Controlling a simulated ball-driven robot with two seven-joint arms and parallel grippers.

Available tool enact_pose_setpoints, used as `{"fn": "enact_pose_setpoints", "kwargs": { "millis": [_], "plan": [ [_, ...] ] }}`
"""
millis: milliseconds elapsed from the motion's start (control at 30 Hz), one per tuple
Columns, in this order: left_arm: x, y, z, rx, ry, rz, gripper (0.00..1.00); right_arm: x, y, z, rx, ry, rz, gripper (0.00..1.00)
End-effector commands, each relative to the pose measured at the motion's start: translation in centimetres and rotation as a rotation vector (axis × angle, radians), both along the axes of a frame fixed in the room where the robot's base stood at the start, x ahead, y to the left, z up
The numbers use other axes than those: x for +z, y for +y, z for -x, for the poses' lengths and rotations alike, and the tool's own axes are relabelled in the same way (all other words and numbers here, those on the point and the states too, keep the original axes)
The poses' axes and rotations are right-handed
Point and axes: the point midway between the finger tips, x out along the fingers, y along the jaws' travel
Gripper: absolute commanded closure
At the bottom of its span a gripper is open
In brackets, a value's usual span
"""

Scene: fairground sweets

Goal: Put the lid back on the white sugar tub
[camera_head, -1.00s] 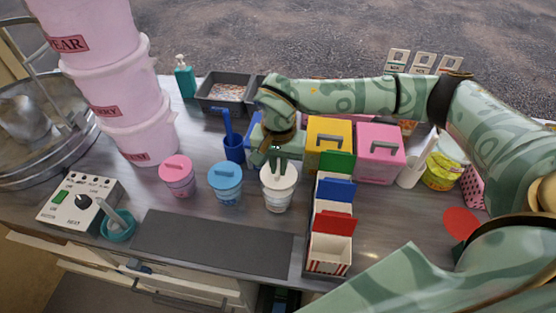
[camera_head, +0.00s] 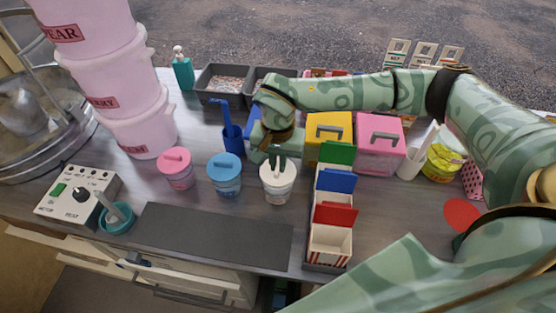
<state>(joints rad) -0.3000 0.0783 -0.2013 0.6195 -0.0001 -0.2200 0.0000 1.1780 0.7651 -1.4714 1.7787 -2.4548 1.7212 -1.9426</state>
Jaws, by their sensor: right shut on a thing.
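The white sugar tub (camera_head: 276,191) stands upright on the counter, right of the blue-lidded tub. Its white lid (camera_head: 286,172) is at the top of the tub, directly under my right gripper (camera_head: 277,163). My right gripper points down and is shut on the lid's handle, which its fingers largely hide. The lid looks level and at the rim; I cannot tell whether it is fully seated. My left gripper is not in view.
A pink tub (camera_head: 176,170) and a blue tub (camera_head: 225,176) stand left of the white tub. Striped boxes with coloured flaps (camera_head: 331,230) stand close on its right. A blue cup (camera_head: 233,140) is behind. A dark mat (camera_head: 213,236) lies clear in front.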

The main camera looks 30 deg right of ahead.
Motion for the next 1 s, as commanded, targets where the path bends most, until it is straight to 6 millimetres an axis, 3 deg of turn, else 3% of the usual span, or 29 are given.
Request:
{"fn": "enact_pose_setpoints", "kwargs": {
  "millis": [1000],
  "plan": [
    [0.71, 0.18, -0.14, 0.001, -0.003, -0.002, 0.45, 0.06, 0.03, 0.03, 0.000, 0.000, 0.000, 1.00]
  ]
}}
